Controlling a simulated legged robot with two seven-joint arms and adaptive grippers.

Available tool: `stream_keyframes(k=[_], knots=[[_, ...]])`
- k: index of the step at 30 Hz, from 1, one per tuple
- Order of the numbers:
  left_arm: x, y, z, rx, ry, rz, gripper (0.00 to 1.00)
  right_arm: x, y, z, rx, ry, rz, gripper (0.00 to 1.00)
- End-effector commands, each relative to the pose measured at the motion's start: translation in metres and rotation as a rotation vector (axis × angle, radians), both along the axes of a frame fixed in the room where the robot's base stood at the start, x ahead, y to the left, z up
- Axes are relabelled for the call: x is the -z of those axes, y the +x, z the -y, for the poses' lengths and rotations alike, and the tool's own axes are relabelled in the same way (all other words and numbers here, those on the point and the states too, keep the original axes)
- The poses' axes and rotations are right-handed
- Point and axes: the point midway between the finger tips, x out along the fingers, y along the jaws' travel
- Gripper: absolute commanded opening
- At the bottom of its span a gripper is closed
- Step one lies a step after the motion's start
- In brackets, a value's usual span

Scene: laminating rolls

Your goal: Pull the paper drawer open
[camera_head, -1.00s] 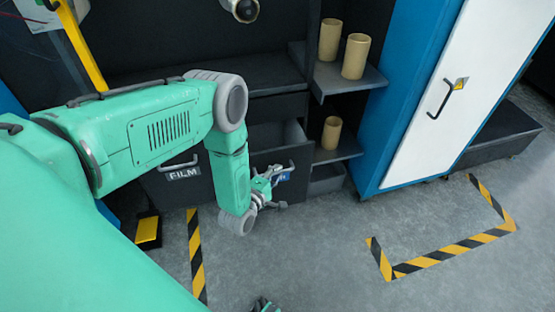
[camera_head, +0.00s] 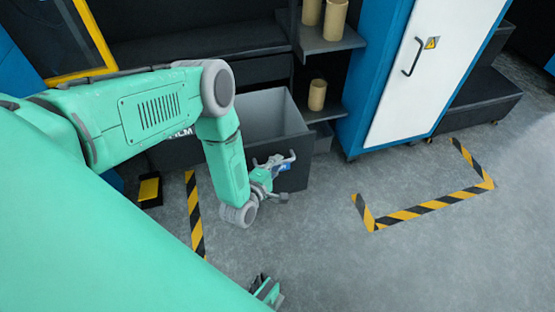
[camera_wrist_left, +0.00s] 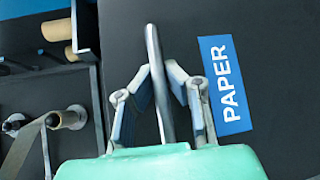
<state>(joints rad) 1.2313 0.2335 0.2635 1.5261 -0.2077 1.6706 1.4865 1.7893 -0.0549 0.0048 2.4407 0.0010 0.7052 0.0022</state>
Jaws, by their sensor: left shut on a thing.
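The paper drawer (camera_head: 300,172) is dark grey and stands pulled out from the cabinet, its empty-looking inside visible from above in the head view. Its front (camera_wrist_left: 245,40) fills much of the left wrist view, with a blue PAPER label (camera_wrist_left: 225,85). My left gripper (camera_head: 274,163) is at the drawer front. In the left wrist view its two fingers (camera_wrist_left: 160,75) are closed around the metal bar handle (camera_wrist_left: 153,45). My right gripper (camera_head: 268,291) shows only partly at the bottom edge of the head view; its jaw state is unclear.
The film drawer (camera_head: 165,152) is left of it, partly behind my left arm. Tan rolls (camera_head: 317,94) stand on shelves to the right. A blue and white cabinet (camera_head: 410,80) stands farther right. Striped floor tape (camera_head: 430,206) marks otherwise clear floor.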

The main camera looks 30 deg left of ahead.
Motion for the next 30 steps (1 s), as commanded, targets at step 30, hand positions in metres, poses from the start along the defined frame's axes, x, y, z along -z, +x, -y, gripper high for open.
stream_keyframes(k=[30], knots=[[-0.009, -0.081, 0.005, 0.001, -0.002, -0.007, 0.31, -0.001, -0.001, 0.0, 0.0, 0.0, 0.002, 0.0]])
